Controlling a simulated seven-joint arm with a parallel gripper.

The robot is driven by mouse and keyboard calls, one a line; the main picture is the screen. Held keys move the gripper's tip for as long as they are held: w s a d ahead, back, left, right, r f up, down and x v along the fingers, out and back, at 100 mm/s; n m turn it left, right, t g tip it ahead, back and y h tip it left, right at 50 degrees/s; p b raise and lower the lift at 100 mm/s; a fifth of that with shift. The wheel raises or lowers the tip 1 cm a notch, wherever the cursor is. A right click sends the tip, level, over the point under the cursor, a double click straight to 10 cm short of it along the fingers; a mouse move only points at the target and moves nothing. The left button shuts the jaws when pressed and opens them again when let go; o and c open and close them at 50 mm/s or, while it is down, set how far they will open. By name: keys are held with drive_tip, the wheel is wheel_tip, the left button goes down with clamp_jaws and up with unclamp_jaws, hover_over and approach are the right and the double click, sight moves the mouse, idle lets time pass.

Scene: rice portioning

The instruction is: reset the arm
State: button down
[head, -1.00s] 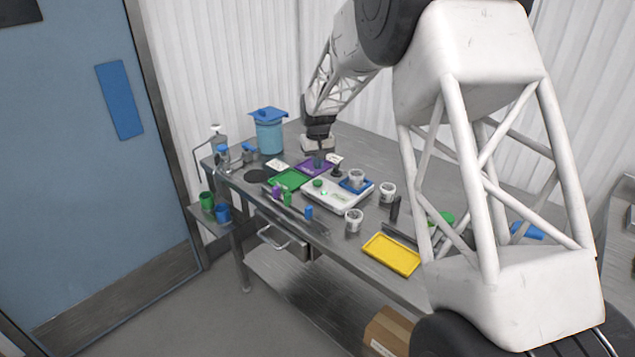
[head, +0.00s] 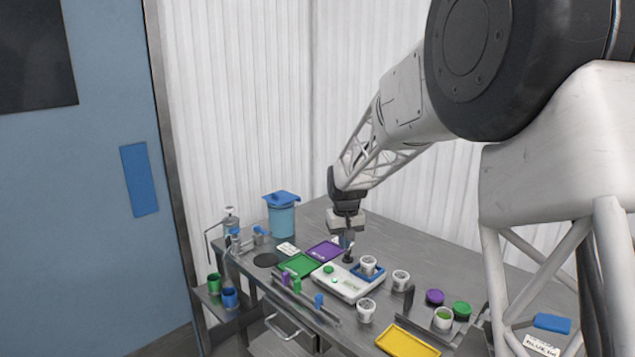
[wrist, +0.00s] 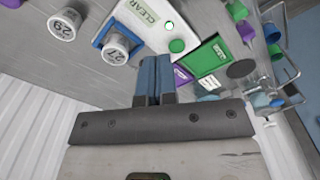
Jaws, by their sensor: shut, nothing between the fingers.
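My gripper (head: 343,241) hangs low over the back of the steel table, just right of the purple mat and behind the scale. Its blue fingers (wrist: 155,82) are shut with nothing between them in the wrist view. The white scale (head: 346,284) has a green button, and its label reads CLEAR in the wrist view. The fingertips are apart from the cup.
The purple mat (head: 325,251) and green mat (head: 298,265) lie left of the scale. A blue-lidded container (head: 281,219) stands behind. White cups (head: 400,280), a purple lid (head: 434,297), a green lid (head: 461,309) and a yellow tray (head: 407,342) are to the right. The back right tabletop is clear.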

drive_tip(key=s+d+r, duration=0.2)
drive_tip(key=s+r, duration=0.1)
drive_tip(key=s, duration=0.5)
drive_tip(key=s+d+r+m+t, duration=0.1)
drive_tip(key=s+d+r, duration=0.25)
drive_tip(key=s, duration=0.45)
drive_tip(key=s+d+r, duration=0.2)
drive_tip(key=s+r, duration=0.2)
drive_tip(key=s, duration=0.4)
drive_tip(key=s+d+f, duration=0.1)
drive_tip(key=s, duration=1)
drive_tip(key=s+d+f+m+t, duration=0.1)
drive_tip(key=s+d+f, duration=0.1)
drive_tip(key=s, duration=1)
drive_tip(key=shift+s+d+m, duration=0.15)
drive_tip(key=shift+d+m, duration=0.1)
drive_tip(key=shift+m, duration=0.05)
